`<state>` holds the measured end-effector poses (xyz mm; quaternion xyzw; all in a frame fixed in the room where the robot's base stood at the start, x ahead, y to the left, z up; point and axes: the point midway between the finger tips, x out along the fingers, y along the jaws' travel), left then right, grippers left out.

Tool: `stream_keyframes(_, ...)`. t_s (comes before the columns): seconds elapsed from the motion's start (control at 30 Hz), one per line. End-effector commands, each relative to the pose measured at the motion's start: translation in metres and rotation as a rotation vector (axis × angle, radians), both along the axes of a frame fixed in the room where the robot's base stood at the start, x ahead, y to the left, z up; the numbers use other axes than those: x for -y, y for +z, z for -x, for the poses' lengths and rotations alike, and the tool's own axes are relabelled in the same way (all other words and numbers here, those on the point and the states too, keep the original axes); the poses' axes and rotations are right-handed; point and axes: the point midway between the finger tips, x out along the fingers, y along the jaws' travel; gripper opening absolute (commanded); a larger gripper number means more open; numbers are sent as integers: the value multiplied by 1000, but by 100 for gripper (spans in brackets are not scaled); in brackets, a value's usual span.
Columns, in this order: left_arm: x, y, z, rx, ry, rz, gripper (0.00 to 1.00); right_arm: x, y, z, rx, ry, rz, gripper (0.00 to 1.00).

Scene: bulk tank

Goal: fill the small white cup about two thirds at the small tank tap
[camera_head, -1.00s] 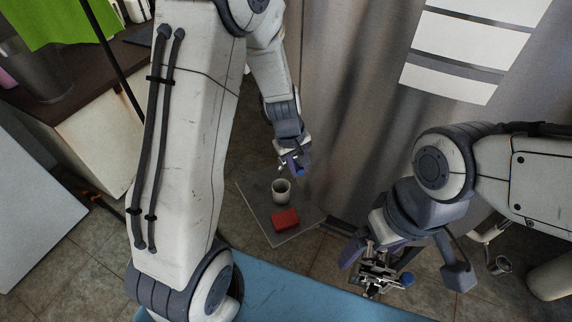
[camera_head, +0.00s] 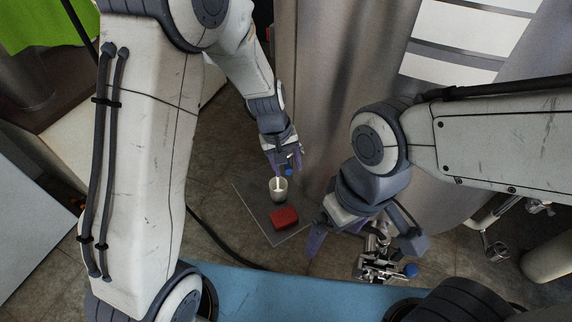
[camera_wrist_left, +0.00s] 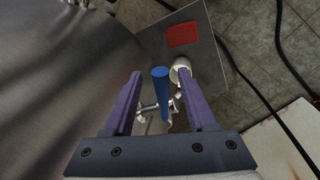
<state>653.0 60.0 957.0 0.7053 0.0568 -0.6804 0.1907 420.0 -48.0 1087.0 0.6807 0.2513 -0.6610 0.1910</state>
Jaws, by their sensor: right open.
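The small white cup (camera_head: 278,190) stands upright on a grey plate (camera_head: 252,198) at the tank's foot. It also shows in the left wrist view (camera_wrist_left: 180,66), partly behind a fingertip. A pale streak shows at its mouth; I cannot tell its fill level. The small tap's blue handle (camera_wrist_left: 160,88) shows between the fingers of my left gripper (camera_wrist_left: 160,76), which is open with gaps on both sides. In the head view my left gripper (camera_head: 284,164) is just above the cup. My right gripper (camera_head: 335,232) is open, beside a larger metal tap with a blue knob (camera_head: 410,270).
The steel tank (camera_head: 325,90) stands behind. A dark hose (camera_head: 225,247) runs over the tiled floor at left. A blue surface (camera_head: 290,292) is in front.

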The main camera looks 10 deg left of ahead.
Motion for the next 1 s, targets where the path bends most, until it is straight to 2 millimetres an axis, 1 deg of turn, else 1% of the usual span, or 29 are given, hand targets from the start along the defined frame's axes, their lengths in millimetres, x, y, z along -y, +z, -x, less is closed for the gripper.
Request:
stream_keyframes(0.17, -1, 1, 0, 0, 2, 0, 57, 0, 0, 0, 0, 0, 0, 100)
stream_keyframes(0.27, -2, 8, 0, 1, 3, 2, 57, 0, 0, 0, 0, 0, 0, 100)
stream_keyframes(0.37, -5, 23, 1, 4, 3, 2, 57, 0, 0, 0, 0, 0, 0, 100)
stream_keyframes(0.6, -13, 70, 3, 7, 2, 2, 57, 0, -2, 0, 0, 0, 0, 100)
stream_keyframes(0.7, -16, 85, 5, 4, 3, 1, 57, 0, -2, 0, 0, 0, 0, 100)
stream_keyframes(0.83, -19, 98, 6, 2, 2, 0, 57, 0, -3, 0, 0, 0, 0, 100)
stream_keyframes(1.0, -20, 103, 7, 0, 2, 0, 57, 0, -3, 0, 0, 0, 0, 100)
